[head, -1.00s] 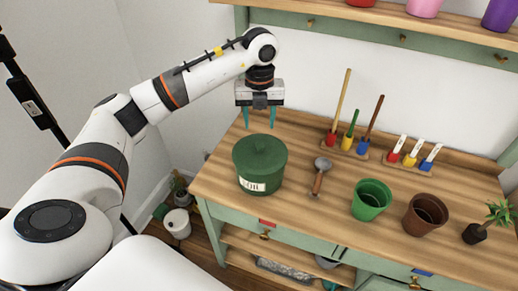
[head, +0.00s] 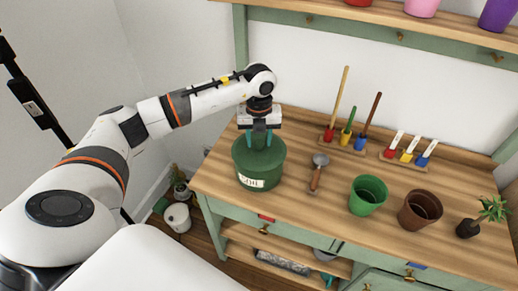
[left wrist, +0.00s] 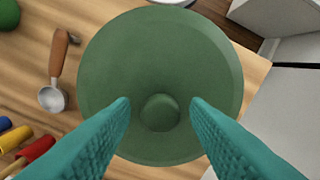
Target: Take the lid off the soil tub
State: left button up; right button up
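The soil tub (head: 258,177) is a round dark green tub with a white label, standing at the left end of the wooden bench. Its green lid (head: 240,153) is on top, and the lid (left wrist: 150,55) fills the middle of the left wrist view with its round knob (left wrist: 160,112) in sight. My left gripper (head: 259,140) points down just over the lid. Its teal fingers are open, one on each side of the knob and apart from it in the left wrist view. My right gripper is not in view.
A metal scoop (head: 317,173) lies right of the tub. A green pot (head: 367,195), a brown pot (head: 419,210) and a small plant (head: 480,218) stand along the front. Tool racks (head: 345,145) are behind. Bare bench (head: 220,180) shows left of the tub.

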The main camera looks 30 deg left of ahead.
pick_arm(q)
grip_shut()
